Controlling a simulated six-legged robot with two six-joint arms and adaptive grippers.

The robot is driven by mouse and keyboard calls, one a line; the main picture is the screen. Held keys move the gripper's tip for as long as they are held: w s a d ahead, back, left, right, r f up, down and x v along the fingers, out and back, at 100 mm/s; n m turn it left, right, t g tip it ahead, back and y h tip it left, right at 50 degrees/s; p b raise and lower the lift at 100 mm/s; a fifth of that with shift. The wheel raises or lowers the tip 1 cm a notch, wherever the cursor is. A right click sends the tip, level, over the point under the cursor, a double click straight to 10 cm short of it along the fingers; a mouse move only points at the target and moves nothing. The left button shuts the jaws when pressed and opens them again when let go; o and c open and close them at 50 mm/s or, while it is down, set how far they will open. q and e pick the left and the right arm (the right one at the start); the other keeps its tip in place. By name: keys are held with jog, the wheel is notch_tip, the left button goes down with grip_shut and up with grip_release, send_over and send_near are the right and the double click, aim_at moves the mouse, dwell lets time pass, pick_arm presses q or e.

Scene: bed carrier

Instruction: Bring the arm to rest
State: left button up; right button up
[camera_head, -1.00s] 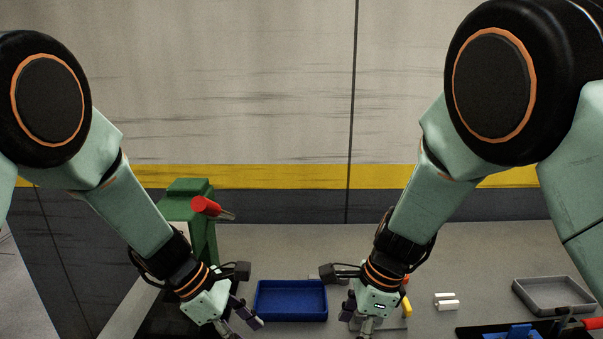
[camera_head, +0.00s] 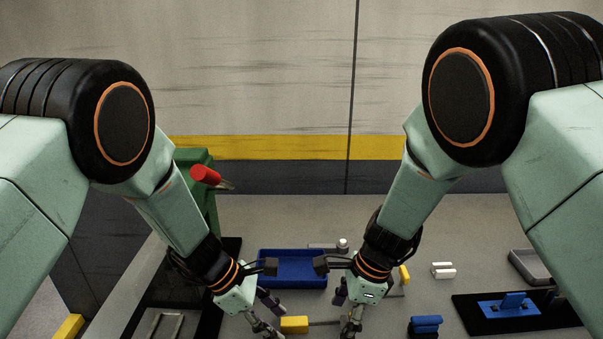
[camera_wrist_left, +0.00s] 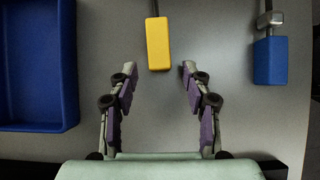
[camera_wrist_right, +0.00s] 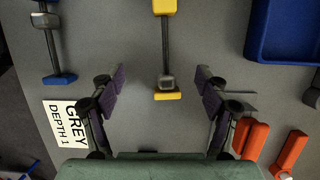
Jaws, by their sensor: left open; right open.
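My left gripper (camera_head: 268,318) points down over the grey table, at the front middle. In the left wrist view it is open and empty (camera_wrist_left: 159,72), and the yellow end of a tool (camera_wrist_left: 158,43) lies just beyond its fingertips. My right gripper (camera_head: 349,312) is beside it on the right, also pointing down. In the right wrist view it is open and empty (camera_wrist_right: 161,80), with a bar with yellow ends (camera_wrist_right: 165,50) lying ahead between its fingers. Both arms come down from large black shoulder-like joints. Fingertip height above the table is hard to tell.
A blue tray (camera_head: 292,281) stands behind the grippers. A green machine with a red handle (camera_head: 205,175) is at back left. White pieces (camera_head: 443,270), a grey tray (camera_head: 530,267) and a black base with blue fixture (camera_head: 508,304) are on the right. Orange pieces (camera_wrist_right: 252,138) lie near the right gripper.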

jog(key=v, duration=0.7)
jog(key=shift+r, duration=0.1)
jog(key=shift+d, duration=0.1)
